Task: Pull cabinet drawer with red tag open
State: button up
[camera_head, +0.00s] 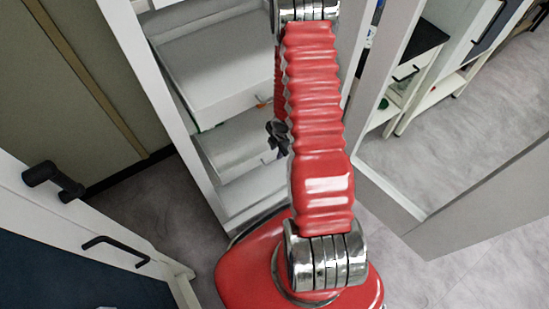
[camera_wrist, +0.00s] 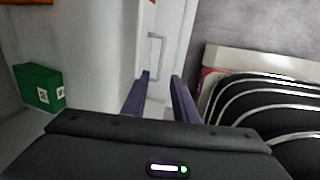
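A white cabinet (camera_head: 165,100) with white drawers stands beyond my red arm in the head view. A small orange-red mark (camera_head: 262,103) shows on the upper drawer front, partly hidden by my arm. In the wrist view a grey drawer handle (camera_wrist: 156,50) sits on a white front, with a bit of red at the edge above it. My gripper (camera_wrist: 162,88) has its two dark fingers apart, with nothing between them. Its fingertips point toward the handle, apart from it. In the head view the dark gripper (camera_head: 279,136) is largely hidden behind my arm.
A green box (camera_wrist: 40,88) lies inside a white space at the left of the wrist view. A white door with black handles (camera_head: 115,248) stands at lower left in the head view. Grey floor (camera_head: 425,155) is clear at right, beside another white cabinet with open shelves (camera_head: 400,95).

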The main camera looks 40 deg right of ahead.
notch_tip(320, 180, down, 8)
jog(key=w, duration=0.1)
jog(key=shift+w+f, duration=0.2)
jog(key=shift+w, duration=0.15)
dwell(0.3)
jog(key=shift+c, duration=0.2)
grip_shut()
dwell(1.2)
